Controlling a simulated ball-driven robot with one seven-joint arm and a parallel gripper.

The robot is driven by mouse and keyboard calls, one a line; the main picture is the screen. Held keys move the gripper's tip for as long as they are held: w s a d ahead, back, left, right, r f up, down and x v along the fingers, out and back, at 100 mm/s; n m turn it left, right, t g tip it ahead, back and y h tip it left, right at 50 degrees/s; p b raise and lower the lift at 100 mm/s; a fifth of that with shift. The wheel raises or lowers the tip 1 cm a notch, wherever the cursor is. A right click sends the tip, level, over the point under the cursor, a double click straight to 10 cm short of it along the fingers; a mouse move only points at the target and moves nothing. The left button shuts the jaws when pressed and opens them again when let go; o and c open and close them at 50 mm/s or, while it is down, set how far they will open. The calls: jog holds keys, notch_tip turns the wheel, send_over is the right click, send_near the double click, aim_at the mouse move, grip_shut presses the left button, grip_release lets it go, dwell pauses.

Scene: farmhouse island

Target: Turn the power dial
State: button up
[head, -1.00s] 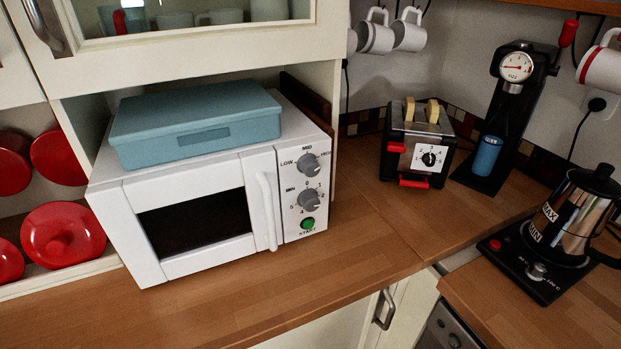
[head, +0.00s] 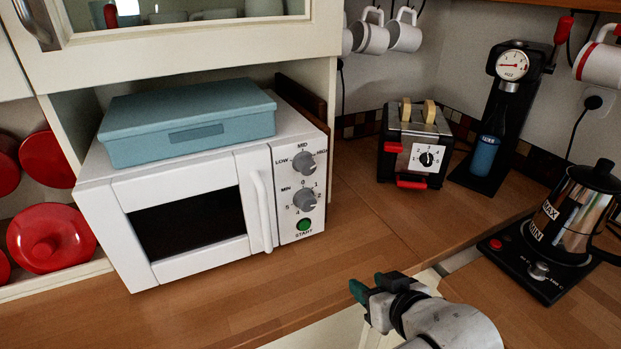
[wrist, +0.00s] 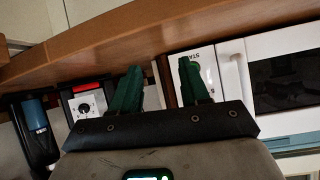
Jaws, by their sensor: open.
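The white microwave (head: 190,180) stands on the wooden counter, with its control panel at its right end. The power dial (head: 303,162) is the upper grey knob, marked LOW, MID and HIGH. A second grey knob (head: 304,201) and a green START button (head: 304,224) sit below it. My gripper (head: 368,285) is below and right of the panel, apart from it, over the counter's front edge. It is open and empty. In the wrist view the picture is inverted; the two green fingers (wrist: 160,88) stand apart, with the microwave (wrist: 285,80) at right. The power dial cannot be made out there.
A blue box (head: 190,122) lies on top of the microwave, under a cabinet. A toaster (head: 412,145), a coffee press (head: 492,120) and a kettle on its base (head: 572,210) stand to the right. The counter between microwave and toaster is clear.

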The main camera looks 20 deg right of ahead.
aim_at(309, 170)
jog(key=shift+o, duration=1.2)
jog(key=w+a+r+t, duration=0.2)
jog(key=w+r+t, duration=0.1)
jog(key=r, duration=0.4)
jog(key=w+a+r+t+y+b, duration=0.1)
jog(key=w+a+r+t, duration=0.1)
jog(key=r, duration=0.6)
jog(key=shift+w+a+r+m+t, duration=0.25)
jog(key=shift+w+m+t, duration=0.15)
jog(key=shift+w+t, duration=0.3)
jog(key=w, duration=0.3)
jog(key=w+p, duration=0.1)
jog(key=w, duration=0.3)
jog(key=w+p, duration=0.1)
jog(key=w, duration=0.2)
jog(key=shift+w+a+r, duration=0.15)
jog(key=shift+w+a, duration=0.1)
jog(key=shift+w, duration=0.15)
jog(key=shift+c, duration=0.2)
jog(key=c, duration=1)
